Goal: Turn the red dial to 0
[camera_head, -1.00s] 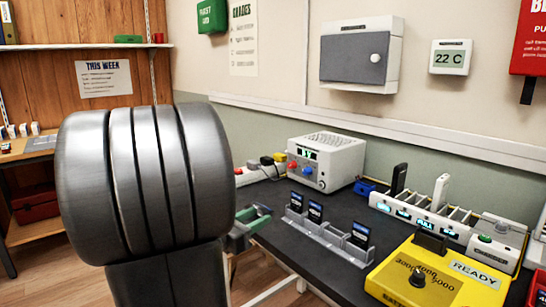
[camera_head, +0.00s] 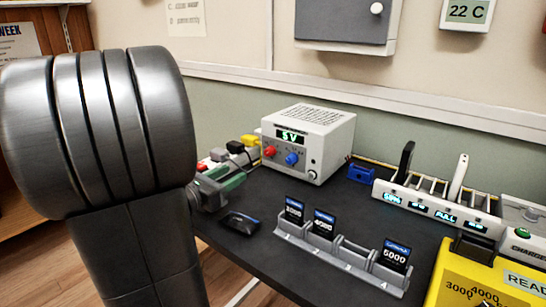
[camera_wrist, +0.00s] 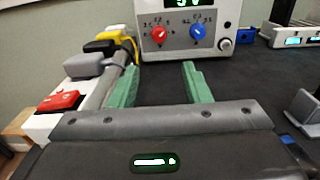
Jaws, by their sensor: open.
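The red dial (camera_head: 270,152) is on the front of a white power supply box (camera_head: 315,125), left of a blue dial (camera_head: 292,159). The box's display reads 5 V. In the wrist view the red dial (camera_wrist: 159,35) is ahead, with small numbers around it too blurred to read surely. My gripper (camera_wrist: 160,75) has two green fingers spread wide with nothing between them. It points toward the box, short of the dial and apart from it. In the head view my gripper (camera_head: 226,183) is partly hidden behind my arm.
A battery rack (camera_head: 340,255), a yellow tester (camera_head: 480,275) and a white charger (camera_head: 435,207) are to the right.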

